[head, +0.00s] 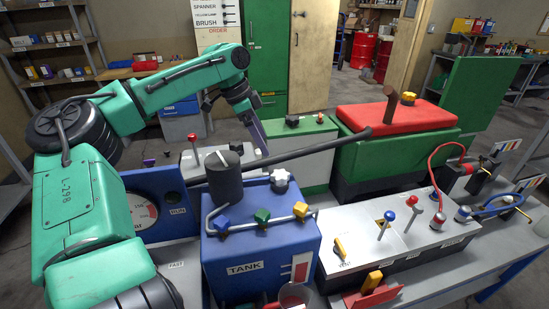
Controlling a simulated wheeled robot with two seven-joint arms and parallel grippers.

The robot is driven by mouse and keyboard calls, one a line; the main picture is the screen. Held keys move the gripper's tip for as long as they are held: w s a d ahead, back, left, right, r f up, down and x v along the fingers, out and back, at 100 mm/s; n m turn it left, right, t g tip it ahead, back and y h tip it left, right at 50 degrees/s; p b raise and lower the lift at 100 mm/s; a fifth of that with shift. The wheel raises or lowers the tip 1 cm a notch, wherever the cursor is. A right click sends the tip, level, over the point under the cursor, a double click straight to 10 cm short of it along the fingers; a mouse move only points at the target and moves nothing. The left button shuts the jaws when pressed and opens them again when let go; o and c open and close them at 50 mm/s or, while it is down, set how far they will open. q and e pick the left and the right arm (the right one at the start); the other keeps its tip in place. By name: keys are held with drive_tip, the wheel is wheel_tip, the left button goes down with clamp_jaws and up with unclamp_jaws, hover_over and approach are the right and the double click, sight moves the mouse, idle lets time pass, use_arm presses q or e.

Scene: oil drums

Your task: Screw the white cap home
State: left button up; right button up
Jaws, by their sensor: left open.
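The white cap (280,179) is a small lobed knob on top of the blue tank (262,245), near its back right corner. It looks upright; I cannot tell how far down it sits. My left gripper (257,136) is behind and above the tank, pointing down, a little left of the cap in the picture and apart from it. It is open, and I see nothing held in it. Its fingers are small and partly merge with the dark background. My right gripper is not in view.
Beside the cap stand a black cylinder (223,177) and a long dark bar (310,148). Blue, green and yellow knobs (262,215) line the tank's front top edge. A white box with levers (395,235) is at right, a red-topped green unit (390,117) behind.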

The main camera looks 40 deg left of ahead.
sight(280, 173)
use_arm(q)
drive_tip(key=p+x, duration=0.1)
drive_tip(key=x, duration=1)
drive_tip(key=shift+f, duration=0.25)
drive_tip(key=shift+w+d+f, duration=0.15)
drive_tip(key=shift+w+f, duration=0.05)
drive_tip(key=shift+f, duration=0.2)
